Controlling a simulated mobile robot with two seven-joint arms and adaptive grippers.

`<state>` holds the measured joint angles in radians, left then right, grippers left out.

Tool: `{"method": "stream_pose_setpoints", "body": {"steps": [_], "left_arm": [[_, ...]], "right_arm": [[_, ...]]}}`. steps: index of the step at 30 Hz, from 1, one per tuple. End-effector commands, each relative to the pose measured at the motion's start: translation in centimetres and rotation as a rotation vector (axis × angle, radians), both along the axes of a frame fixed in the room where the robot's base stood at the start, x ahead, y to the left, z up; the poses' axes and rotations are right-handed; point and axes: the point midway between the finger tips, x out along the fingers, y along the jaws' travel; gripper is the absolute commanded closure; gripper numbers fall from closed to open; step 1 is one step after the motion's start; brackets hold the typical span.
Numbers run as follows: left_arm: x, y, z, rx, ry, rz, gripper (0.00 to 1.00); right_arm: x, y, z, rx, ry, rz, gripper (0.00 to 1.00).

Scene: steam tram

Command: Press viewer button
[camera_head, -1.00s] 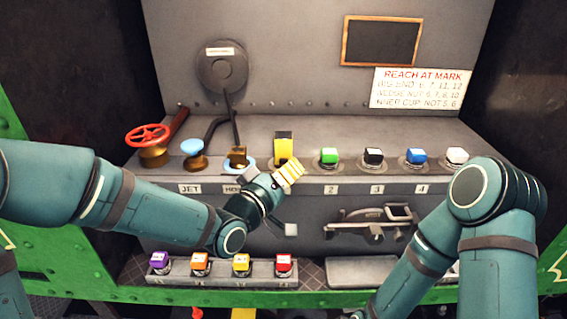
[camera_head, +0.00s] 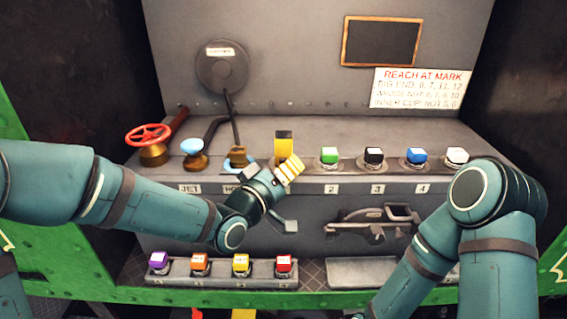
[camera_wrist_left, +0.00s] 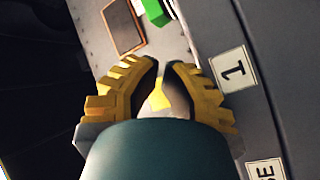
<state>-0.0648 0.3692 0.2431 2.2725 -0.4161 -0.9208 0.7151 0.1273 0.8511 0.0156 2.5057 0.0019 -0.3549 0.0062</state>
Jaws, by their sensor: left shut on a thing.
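Several coloured buttons stand on the console ledge: green (camera_head: 329,156), black (camera_head: 373,156), blue (camera_head: 415,156) and white (camera_head: 456,156). No label in view says which one is the viewer button. A yellow, black-topped control (camera_head: 284,143) stands left of the green button. My left gripper (camera_head: 290,168) is at its front. In the left wrist view, the yellow-padded fingers (camera_wrist_left: 160,85) are closed in around a yellow piece (camera_wrist_left: 160,97), apparently this control. The green button also shows in the left wrist view (camera_wrist_left: 154,12). My right arm is folded at the right; its gripper is out of view.
A lower tray (camera_head: 215,280) holds purple, orange, yellow and red buttons. A red handwheel (camera_head: 148,134), a blue-topped knob (camera_head: 192,148) and a brass-based lever (camera_head: 238,156) stand left of my left gripper. A drawer handle (camera_head: 370,225) juts from the console front.

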Motion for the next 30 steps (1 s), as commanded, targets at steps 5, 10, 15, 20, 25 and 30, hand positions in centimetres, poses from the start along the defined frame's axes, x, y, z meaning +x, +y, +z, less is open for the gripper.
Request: {"method": "stream_pose_setpoints", "body": {"steps": [5,10,15,20,25,30], "left_arm": [[0.4,0.1,0.2,-0.002,-0.005,0.005,1.0],[0.6,0.2,0.2,-0.003,-0.006,0.006,1.0],[0.9,0.2,0.2,-0.004,-0.007,0.008,1.0],[1.1,0.3,0.2,-0.003,-0.008,0.009,1.0],[1.3,0.3,0.2,-0.003,-0.007,0.011,1.0],[1.5,0.4,0.2,-0.003,-0.008,0.013,1.0]], "right_arm": [[0.0,0.0,-0.1,0.0,0.0,0.0,0.0],[0.0,0.0,-0.2,0.0,0.0,0.0,0.0],[0.0,0.0,-0.3,0.0,0.0,0.0,0.0],[0.0,0.0,-0.4,0.0,0.0,0.0,0.0],[0.0,0.0,-0.5,0.0,0.0,0.0,0.0],[0.0,0.0,-0.5,0.0,0.0,0.0,0.0]]}}
